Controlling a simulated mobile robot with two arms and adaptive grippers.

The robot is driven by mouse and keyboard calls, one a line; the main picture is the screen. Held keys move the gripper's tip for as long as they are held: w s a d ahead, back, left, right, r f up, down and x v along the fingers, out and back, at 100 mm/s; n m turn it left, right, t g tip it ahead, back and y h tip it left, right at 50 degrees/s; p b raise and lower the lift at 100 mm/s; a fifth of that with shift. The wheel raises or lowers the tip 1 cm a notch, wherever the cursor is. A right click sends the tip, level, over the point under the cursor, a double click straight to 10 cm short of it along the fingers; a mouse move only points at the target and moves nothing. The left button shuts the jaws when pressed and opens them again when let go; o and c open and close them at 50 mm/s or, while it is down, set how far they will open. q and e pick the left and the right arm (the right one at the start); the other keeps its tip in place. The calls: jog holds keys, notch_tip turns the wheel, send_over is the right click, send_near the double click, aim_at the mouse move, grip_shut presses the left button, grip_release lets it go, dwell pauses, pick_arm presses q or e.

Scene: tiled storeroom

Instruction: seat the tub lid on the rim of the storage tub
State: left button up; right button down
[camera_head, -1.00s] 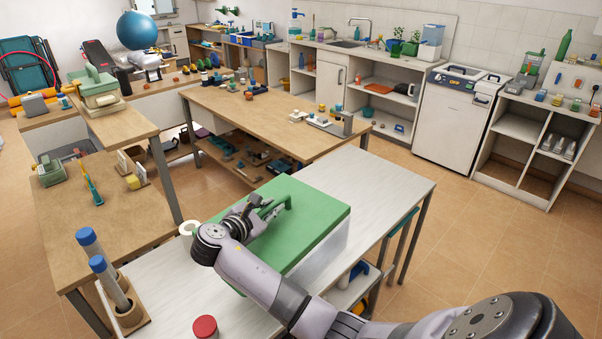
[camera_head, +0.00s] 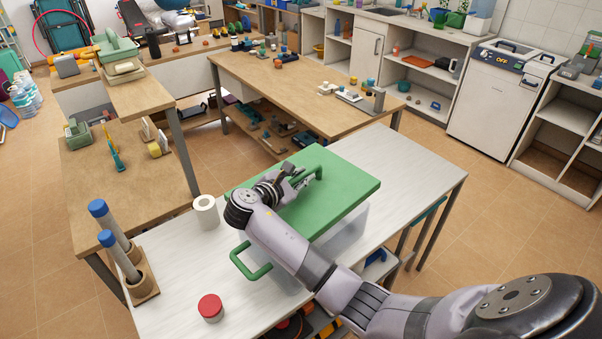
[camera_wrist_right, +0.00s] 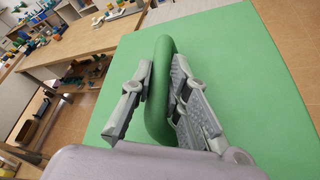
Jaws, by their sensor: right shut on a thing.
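The green tub lid (camera_head: 338,205) is a flat slab with a bar handle (camera_head: 314,174) on top. My right gripper (camera_head: 298,180) is shut on that handle; in the right wrist view its fingers (camera_wrist_right: 162,78) lie on either side of the green bar (camera_wrist_right: 158,115). The clear storage tub (camera_head: 352,226) stands on the pale table under the lid. Its green side handle (camera_head: 250,262) sticks out at the near left. The lid looks shifted toward the back of the tub, leaving its near part uncovered. I cannot tell whether lid and rim touch. My left gripper is out of view.
On the pale table (camera_head: 420,170) are a white roll (camera_head: 206,211), a red-lidded jar (camera_head: 211,307) and a wooden stand (camera_head: 145,289) with blue-capped tubes. The table's right part is clear. Wooden benches (camera_head: 290,85) stand behind.

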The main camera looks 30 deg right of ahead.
aim_at(301, 192)
jog(key=shift+f, duration=0.75)
jog(key=shift+f+b, duration=0.55)
jog(key=shift+f, duration=0.35)
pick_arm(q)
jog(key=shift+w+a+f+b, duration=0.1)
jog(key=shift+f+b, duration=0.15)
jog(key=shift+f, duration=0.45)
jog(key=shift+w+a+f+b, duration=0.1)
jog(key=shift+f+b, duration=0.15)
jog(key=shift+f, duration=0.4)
pick_arm(e)
jog(key=shift+f, duration=1.05)
pick_arm(q)
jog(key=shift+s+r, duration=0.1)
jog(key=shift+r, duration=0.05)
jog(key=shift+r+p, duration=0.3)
jog(key=shift+p, duration=0.15)
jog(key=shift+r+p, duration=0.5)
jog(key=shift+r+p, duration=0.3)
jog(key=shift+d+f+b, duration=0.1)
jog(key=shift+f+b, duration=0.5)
pick_arm(e)
jog(key=shift+f, duration=1.5)
